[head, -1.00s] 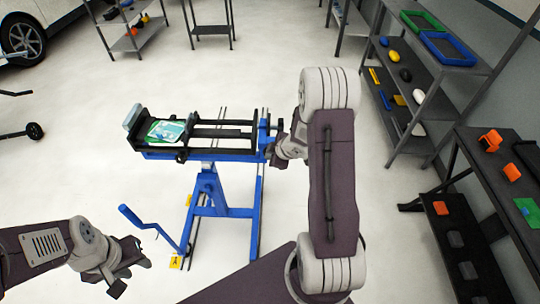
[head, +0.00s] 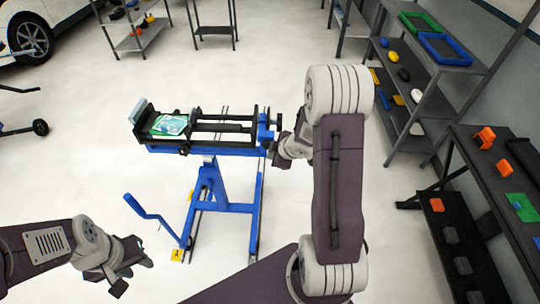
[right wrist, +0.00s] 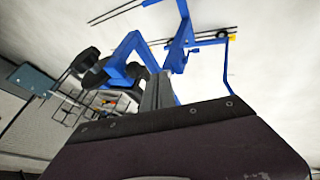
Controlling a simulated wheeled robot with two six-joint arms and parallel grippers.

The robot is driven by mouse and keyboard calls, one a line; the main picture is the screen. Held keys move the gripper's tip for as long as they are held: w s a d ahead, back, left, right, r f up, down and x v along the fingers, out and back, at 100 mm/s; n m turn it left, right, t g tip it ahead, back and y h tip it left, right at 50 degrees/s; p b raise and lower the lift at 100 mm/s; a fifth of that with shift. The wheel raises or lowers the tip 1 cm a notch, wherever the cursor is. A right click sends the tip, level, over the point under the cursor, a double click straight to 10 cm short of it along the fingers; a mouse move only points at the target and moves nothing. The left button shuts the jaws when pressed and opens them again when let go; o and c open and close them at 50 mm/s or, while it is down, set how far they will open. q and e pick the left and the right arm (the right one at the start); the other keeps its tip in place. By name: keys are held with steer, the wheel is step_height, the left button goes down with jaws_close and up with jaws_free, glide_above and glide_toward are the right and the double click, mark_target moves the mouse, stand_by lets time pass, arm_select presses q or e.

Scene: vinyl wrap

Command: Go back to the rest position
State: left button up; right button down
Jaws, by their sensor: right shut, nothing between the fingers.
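My right arm rises at the centre of the head view, with its gripper (head: 281,154) partly hidden beside the right end of a blue and black vise-like stand (head: 205,148). That gripper is shut with nothing in it; I cannot tell whether it touches the stand. My left gripper (head: 134,276) is low at the left, over the floor, with its fingers apart and empty. A green and white sheet or packet (head: 168,125) lies on the stand's left end. The right wrist view shows the blue stand frame (right wrist: 175,55) close by.
A dark shelf rack (head: 425,95) with trays and small items stands at the right. A dark table (head: 478,185) with orange pieces is below it. More shelves (head: 130,30) and a white car (head: 35,25) are at the back.

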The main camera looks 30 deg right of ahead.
steer(key=p+v, duration=0.2)
steer(key=v, duration=0.3)
steer(key=w+a+r, duration=0.2)
steer(key=a+r, duration=0.4)
steer(key=a, duration=0.4)
steer(key=s+a+f+m+g, duration=0.1)
steer(key=s+f+m+g, duration=0.1)
steer(key=s+m, duration=0.3)
steer(key=s+a+f+m+g, duration=0.1)
steer(key=s+m+g, duration=0.3)
steer(key=s, duration=0.7)
steer(key=shift+s+f+m+h, duration=0.35)
steer(key=shift+f+m+h, duration=0.1)
steer(key=shift+m, duration=0.45)
steer(key=shift+a, duration=0.15)
